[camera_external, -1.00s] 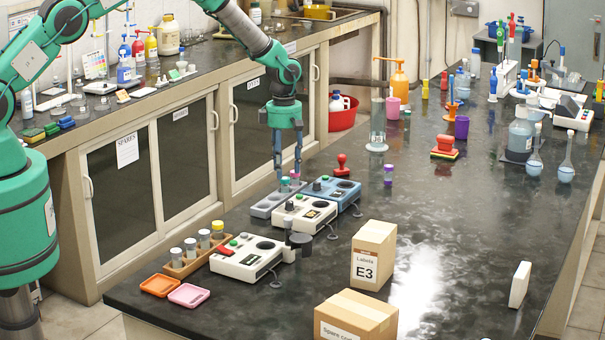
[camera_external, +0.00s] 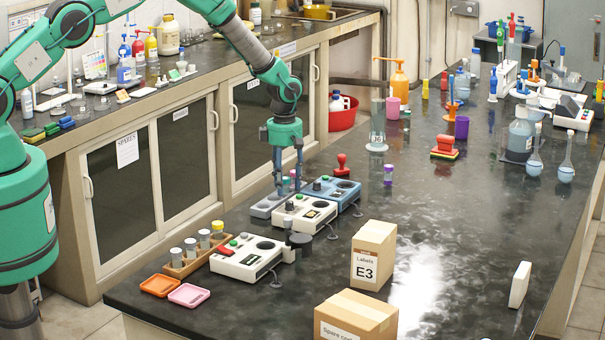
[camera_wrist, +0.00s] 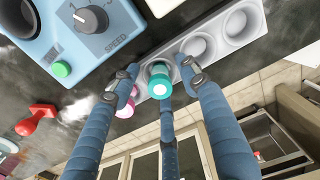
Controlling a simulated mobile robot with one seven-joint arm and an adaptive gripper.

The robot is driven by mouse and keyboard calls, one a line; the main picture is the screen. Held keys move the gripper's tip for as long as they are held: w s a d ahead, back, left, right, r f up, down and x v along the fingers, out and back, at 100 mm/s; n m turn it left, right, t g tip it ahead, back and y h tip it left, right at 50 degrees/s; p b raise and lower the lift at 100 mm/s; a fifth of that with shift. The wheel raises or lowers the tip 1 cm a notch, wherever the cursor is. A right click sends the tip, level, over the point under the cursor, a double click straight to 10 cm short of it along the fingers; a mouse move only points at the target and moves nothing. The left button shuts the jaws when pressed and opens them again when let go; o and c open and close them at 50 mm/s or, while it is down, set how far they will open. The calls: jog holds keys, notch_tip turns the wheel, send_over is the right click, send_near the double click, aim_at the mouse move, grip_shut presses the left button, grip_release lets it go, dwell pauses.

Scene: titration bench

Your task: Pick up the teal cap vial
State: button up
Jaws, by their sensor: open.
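The teal cap vial (camera_wrist: 159,82) stands in a well of a pale grey holder (camera_wrist: 215,47), seen from above in the wrist view. The holder also shows in the external view (camera_external: 262,208), on the bench beside the boxes with knobs. My gripper (camera_wrist: 160,84) is open, with its blue fingers spread on either side of the teal cap and a further finger below it in the picture. I cannot tell whether any finger touches it. In the external view my gripper (camera_external: 287,190) points down at the holder, and the vial is mostly hidden.
A pink cap vial (camera_wrist: 126,108) is close beside the left finger. A blue knob box (camera_wrist: 75,28) stands near the holder, with a white box (camera_external: 303,213) in front. A red stamp (camera_wrist: 36,121) is to the left. Two wells on the right are empty.

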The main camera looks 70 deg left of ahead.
aim_at(285, 178)
jog(key=shift+c, duration=0.6)
grip_shut()
jog(key=shift+r, duration=0.15)
jog(key=shift+r, duration=0.75)
notch_tip(285, 178, up, 2)
jog(key=shift+b, duration=0.4)
jog(key=s+d+r+b, duration=0.1)
jog(key=s+d, duration=0.3)
jog(key=s, duration=1.1)
jog(key=shift+s+d+r+b, duration=0.15)
jog(key=shift+s+b, duration=0.1)
jog(key=shift+b, duration=0.05)
